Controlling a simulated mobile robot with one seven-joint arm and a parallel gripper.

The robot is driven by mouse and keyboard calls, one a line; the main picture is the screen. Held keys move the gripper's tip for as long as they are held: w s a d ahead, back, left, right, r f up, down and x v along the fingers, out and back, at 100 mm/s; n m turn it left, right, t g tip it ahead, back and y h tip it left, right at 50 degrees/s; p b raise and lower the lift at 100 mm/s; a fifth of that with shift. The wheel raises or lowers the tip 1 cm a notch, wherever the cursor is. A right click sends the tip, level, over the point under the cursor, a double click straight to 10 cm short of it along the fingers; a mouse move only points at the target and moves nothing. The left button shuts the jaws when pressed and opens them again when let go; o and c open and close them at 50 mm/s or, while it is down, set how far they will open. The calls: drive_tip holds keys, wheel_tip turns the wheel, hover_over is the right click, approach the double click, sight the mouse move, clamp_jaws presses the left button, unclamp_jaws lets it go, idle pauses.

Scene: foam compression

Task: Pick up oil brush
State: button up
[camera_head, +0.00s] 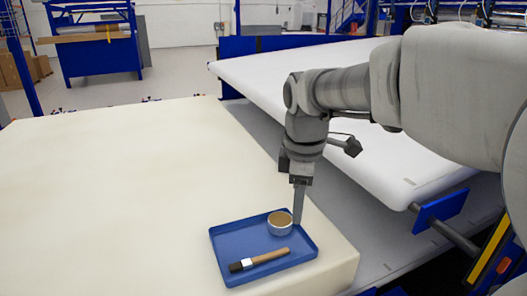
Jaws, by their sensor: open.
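The oil brush (259,260) lies flat in a blue tray (228,236). It has a wooden handle pointing right and a dark bristle end at the left. A small round metal cup (279,223) with brownish contents stands behind the brush in the same tray. My gripper (298,219) points down at the tray's right side, just right of the cup and above and right of the brush handle. It is open and apart from the brush. Its two fingers overlap in this view, so the gap between them is hidden.
The tray sits near the front right corner of a large cream foam block (100,190). A white slab (330,75) on a blue frame stands behind and right, under my arm. The foam left of the tray is clear. A blue workbench (98,58) stands far back.

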drive_tip(key=w+a+f+n+g, duration=0.2)
drive_tip(key=w+a+f+n, duration=0.3)
drive_tip(key=w+n, duration=0.15)
drive_tip(key=b, duration=0.1)
hover_over(271, 255)
drive_tip(key=f, duration=1.1)
drive_tip(key=shift+s+f, duration=0.3)
drive_tip(key=shift+f, duration=0.05)
drive_tip(key=shift+w+f, duration=0.2)
drive_tip(key=shift+f, duration=1.15)
drive_tip(key=shift+w+f, duration=0.15)
drive_tip(key=shift+f, duration=1.2)
clamp_jaws()
